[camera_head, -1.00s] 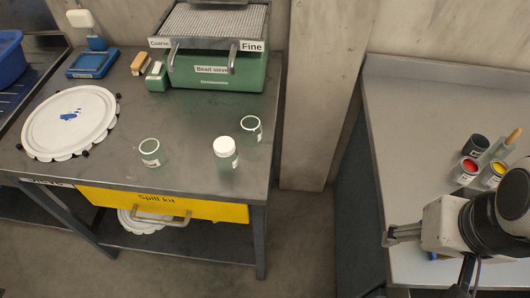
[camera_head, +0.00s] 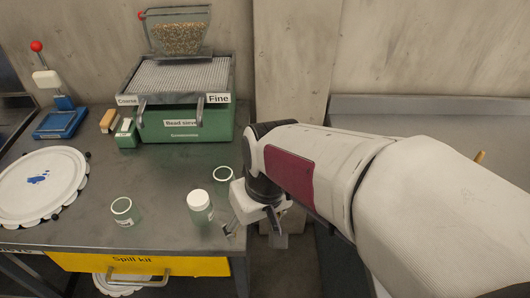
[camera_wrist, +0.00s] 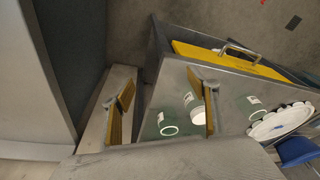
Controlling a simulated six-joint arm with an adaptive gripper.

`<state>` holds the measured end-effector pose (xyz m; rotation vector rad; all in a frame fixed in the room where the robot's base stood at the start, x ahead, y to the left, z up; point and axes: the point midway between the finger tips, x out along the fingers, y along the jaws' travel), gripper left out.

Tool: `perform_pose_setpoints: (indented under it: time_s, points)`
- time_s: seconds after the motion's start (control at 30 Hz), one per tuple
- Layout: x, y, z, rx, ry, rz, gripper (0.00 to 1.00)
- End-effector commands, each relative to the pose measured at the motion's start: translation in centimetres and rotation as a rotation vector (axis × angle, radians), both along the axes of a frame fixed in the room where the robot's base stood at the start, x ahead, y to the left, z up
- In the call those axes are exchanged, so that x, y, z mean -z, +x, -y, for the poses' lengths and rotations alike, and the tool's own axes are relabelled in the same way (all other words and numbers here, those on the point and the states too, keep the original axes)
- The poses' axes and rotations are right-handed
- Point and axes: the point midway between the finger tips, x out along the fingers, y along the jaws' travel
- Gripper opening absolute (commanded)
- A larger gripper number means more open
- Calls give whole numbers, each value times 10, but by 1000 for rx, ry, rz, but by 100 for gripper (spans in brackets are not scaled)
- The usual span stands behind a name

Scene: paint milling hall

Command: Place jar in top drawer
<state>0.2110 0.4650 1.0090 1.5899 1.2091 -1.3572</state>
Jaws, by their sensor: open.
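A white-lidded clear jar (camera_head: 200,206) stands upright near the right front of the dark metal table (camera_head: 165,178). An open jar (camera_head: 124,212) stands to its left and another open jar (camera_head: 224,177) behind it to the right. A yellow drawer-like front marked "Spill kit" (camera_head: 200,267), with a bar handle, sits under the tabletop and looks shut. My gripper (camera_head: 254,234) is open and empty at the table's right edge, right of the lidded jar. In the wrist view, one finger of my gripper (camera_wrist: 166,110) partly overlaps the lidded jar (camera_wrist: 192,101).
A green bead sieve (camera_head: 185,122) stands at the back, with a hopper of beads (camera_head: 180,38) above it. Small blocks (camera_head: 110,120), a blue device (camera_head: 60,122) and a round white lid (camera_head: 60,190) are to the left. A pillar (camera_head: 290,60) rises behind my arm.

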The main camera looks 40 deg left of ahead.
Motion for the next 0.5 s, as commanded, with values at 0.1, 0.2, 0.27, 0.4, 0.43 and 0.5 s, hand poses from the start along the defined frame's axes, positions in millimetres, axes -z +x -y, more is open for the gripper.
perform_pose_setpoints:
  time_s: [0.1,0.2,0.27,0.4,0.43,0.5]
  points:
    - [12,-19,-35,-76,11,0,60]
    - [19,-31,-60,-129,27,5,60]
    - [22,-37,-75,-157,38,8,60]
    - [24,-44,-106,-210,75,20,60]
    - [23,-43,-112,-217,85,25,60]
    - [18,-39,-124,-232,111,36,60]
